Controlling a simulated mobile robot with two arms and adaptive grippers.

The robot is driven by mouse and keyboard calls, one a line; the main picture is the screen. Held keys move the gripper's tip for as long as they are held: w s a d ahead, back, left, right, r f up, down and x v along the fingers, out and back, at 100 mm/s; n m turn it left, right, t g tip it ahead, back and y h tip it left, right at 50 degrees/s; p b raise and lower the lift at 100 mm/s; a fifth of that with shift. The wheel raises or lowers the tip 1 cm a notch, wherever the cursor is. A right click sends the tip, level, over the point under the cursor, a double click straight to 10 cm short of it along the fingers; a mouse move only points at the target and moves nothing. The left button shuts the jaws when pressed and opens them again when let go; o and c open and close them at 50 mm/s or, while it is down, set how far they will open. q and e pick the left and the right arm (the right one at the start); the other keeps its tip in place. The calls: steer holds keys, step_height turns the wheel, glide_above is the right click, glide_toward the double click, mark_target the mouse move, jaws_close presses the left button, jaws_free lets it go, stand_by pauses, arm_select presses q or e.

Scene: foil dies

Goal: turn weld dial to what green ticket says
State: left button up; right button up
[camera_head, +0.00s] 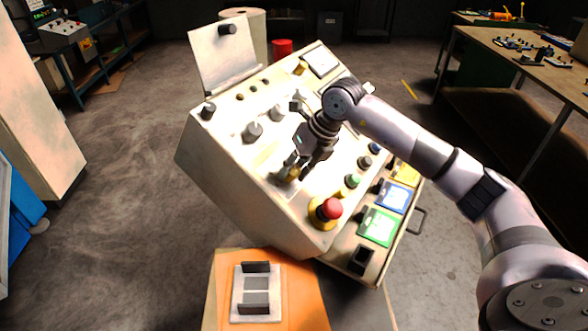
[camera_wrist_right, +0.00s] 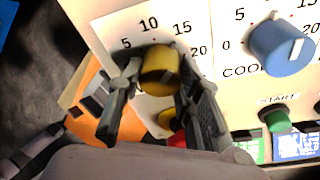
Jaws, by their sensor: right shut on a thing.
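A yellow dial (camera_wrist_right: 160,72) sits on the sloped panel, with the scale numbers 5, 10, 15 and 20 printed around it. My right gripper (camera_wrist_right: 158,80) has one finger on each side of this dial and is shut on it. In the head view the right gripper (camera_head: 296,168) reaches down to the panel's lower left part. The dial's name is hidden, and I cannot tell which number its pointer is at. The green ticket (camera_head: 378,228) lies in the tray at the panel's right front; its writing is too small to read. My left gripper is not in view.
A blue dial (camera_wrist_right: 281,46) marked COOL and a green START button (camera_wrist_right: 277,120) stand beside the yellow one. A red mushroom button (camera_head: 331,208) is close in front. Blue (camera_head: 394,197) and yellow (camera_head: 407,172) tickets lie near the green one. An orange stand (camera_head: 223,290) is at the front.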

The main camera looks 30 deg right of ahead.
steer(key=shift+r, duration=0.1)
steer(key=o, duration=1.1)
steer(key=shift+o, duration=0.2)
steer(key=v, duration=1.2)
